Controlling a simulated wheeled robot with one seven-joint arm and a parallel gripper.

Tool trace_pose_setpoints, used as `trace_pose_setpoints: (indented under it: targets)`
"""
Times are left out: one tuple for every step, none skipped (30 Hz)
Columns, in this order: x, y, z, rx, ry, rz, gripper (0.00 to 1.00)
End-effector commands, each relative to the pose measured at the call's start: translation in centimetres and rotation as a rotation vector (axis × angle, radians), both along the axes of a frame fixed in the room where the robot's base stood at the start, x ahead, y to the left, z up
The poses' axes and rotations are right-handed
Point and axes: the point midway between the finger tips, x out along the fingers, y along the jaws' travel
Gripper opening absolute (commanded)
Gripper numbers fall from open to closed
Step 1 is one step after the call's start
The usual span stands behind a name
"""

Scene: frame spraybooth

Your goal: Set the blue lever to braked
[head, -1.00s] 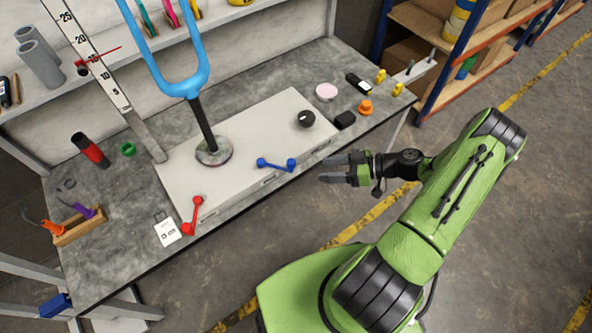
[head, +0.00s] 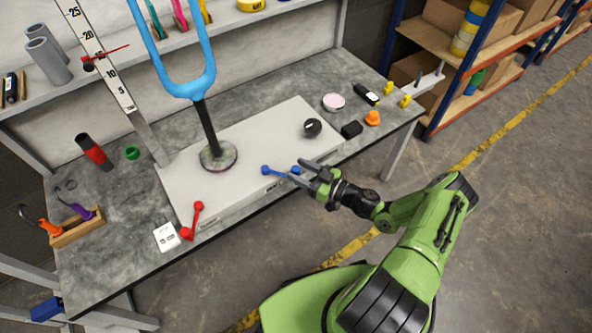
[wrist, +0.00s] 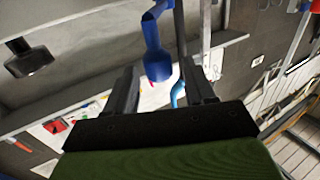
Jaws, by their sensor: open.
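The blue lever (head: 272,170) is a short bar with rounded ends on the front right of the pale flat box (head: 250,135). Its right end is partly covered by my gripper (head: 300,172). My gripper is open at the box's front edge, with its fingers pointing left at the lever. In the wrist view the blue lever (wrist: 157,58) shows between the two spread fingers, with no clear contact visible. No marking for the braked position is readable.
A red lever (head: 193,221) sits at the box's front left. A black knob (head: 312,128) is behind my gripper. A tall blue fork on a black post (head: 207,128) rises from the box. A black block (head: 352,129) and orange knob (head: 372,118) lie to the right.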

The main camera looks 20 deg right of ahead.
Motion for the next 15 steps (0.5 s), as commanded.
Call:
trace_pose_setpoints:
  targets:
    - [0.51, 0.53, -0.14, -0.001, -0.001, 0.003, 0.54]
    - [0.77, 0.73, -0.15, -0.001, 0.001, 0.001, 0.54]
    - [1.05, 0.96, -0.1, -0.001, 0.001, 0.001, 0.54]
    - [1.18, 1.1, -0.07, 0.0, 0.0, 0.001, 0.54]
    - [1.27, 1.19, -0.05, 0.0, 0.0, 0.001, 0.54]
    - [1.35, 1.25, -0.04, 0.0, 0.0, 0.0, 0.54]
    - [1.38, 1.27, -0.03, 0.0, 0.0, 0.0, 0.54]
    - [1.38, 1.27, -0.02, -0.001, 0.001, 0.0, 0.54]
    - [1.37, 1.25, -0.01, -0.001, 0.001, 0.0, 0.54]
    - [1.37, 1.25, 0.0, 0.0, 0.001, 0.0, 0.54]
    - [1.36, 1.24, 0.0, 0.0, 0.001, 0.0, 0.54]
    - [1.35, 1.25, 0.0, 0.0, 0.001, 0.0, 0.54]
    - [1.35, 1.23, 0.0, 0.0, 0.001, 0.0, 0.5]
    - [1.35, 1.24, 0.0, 0.0, 0.001, 0.0, 0.45]
    - [1.34, 1.23, 0.0, 0.0, 0.001, 0.0, 0.39]
